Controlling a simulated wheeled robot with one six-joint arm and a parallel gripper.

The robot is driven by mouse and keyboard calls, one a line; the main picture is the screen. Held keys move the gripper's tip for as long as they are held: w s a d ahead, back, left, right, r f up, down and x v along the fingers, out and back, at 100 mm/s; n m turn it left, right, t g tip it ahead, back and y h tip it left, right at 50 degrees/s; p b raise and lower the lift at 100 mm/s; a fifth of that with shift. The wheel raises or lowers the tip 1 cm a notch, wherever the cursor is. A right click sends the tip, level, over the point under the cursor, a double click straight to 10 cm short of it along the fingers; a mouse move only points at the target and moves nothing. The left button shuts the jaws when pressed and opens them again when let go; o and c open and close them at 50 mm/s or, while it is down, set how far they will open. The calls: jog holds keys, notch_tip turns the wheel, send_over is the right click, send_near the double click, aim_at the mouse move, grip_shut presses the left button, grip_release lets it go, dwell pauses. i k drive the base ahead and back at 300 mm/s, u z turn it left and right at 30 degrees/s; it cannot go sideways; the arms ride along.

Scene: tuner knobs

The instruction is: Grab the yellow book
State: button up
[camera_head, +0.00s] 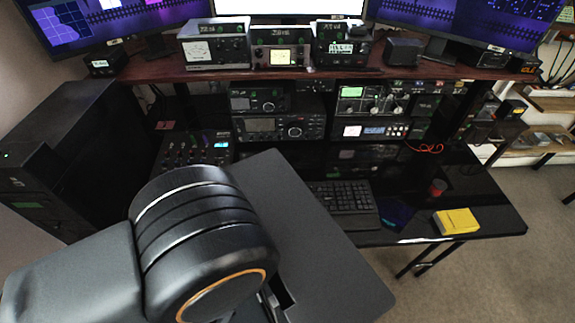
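The yellow book (457,221) is a small, thick block lying on the black desk (486,193), near its front right corner. My arm fills the lower left and centre of the head view, well to the left of the book. My gripper itself does not show; the arm's own links and the frame's lower edge hide it or leave it out.
A black keyboard (341,197) lies left of the book. Radio units (281,127) fill the back of the desk below a wooden shelf (300,73). Carpeted floor (480,280) is open in front.

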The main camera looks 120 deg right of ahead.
aim_at(461, 221)
jog(key=z, duration=3)
jog(key=k, duration=1.05)
jog(key=z, duration=3.65)
jog(key=i, duration=2.55)
jog(key=u, duration=0.15)
